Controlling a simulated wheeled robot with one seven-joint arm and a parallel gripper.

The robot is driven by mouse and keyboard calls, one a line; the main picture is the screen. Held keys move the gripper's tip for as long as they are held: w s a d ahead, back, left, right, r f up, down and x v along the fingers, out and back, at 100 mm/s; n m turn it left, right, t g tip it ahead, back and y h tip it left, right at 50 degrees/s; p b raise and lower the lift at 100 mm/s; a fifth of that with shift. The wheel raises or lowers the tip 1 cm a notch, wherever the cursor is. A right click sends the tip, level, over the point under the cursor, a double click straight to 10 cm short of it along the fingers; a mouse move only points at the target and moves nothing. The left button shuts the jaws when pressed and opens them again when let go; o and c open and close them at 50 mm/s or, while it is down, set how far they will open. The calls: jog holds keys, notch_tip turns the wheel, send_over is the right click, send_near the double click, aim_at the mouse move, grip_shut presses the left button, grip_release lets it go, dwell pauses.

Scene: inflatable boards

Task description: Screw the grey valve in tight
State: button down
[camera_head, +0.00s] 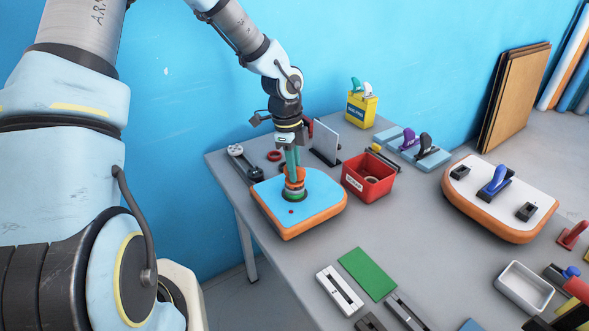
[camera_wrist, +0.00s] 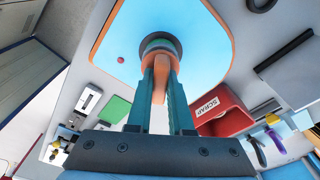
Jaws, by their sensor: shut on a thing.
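A board with a light blue top and orange sides (camera_head: 325,195) lies on the near-left part of the table. A round dark grey fitting with a green band, the valve (camera_head: 294,195), sits in its top. In the wrist view the valve (camera_wrist: 158,43) shows as a ring just beyond my fingertips. An upright orange grip (camera_wrist: 160,85) stands over it; I cannot tell whether they are one piece. My gripper (camera_head: 293,168) points down from above, its teal fingers (camera_wrist: 161,62) shut on the orange grip. The fingers hide part of the valve, and its seating depth cannot be seen.
A red scrap bin (camera_head: 368,182) stands right of the board. A grey upright plate (camera_head: 326,143) and a red ring (camera_head: 274,156) are behind it. A white-topped board (camera_head: 500,197) lies farther right. A green mat (camera_head: 367,273) lies in front.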

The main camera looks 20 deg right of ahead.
jog(key=shift+m, duration=0.3)
jog(key=shift+m, duration=1.7)
jog(key=m, duration=0.3)
jog(key=shift+m+y, duration=0.3)
jog(key=shift+y, duration=0.1)
jog(key=shift+m, duration=1.7)
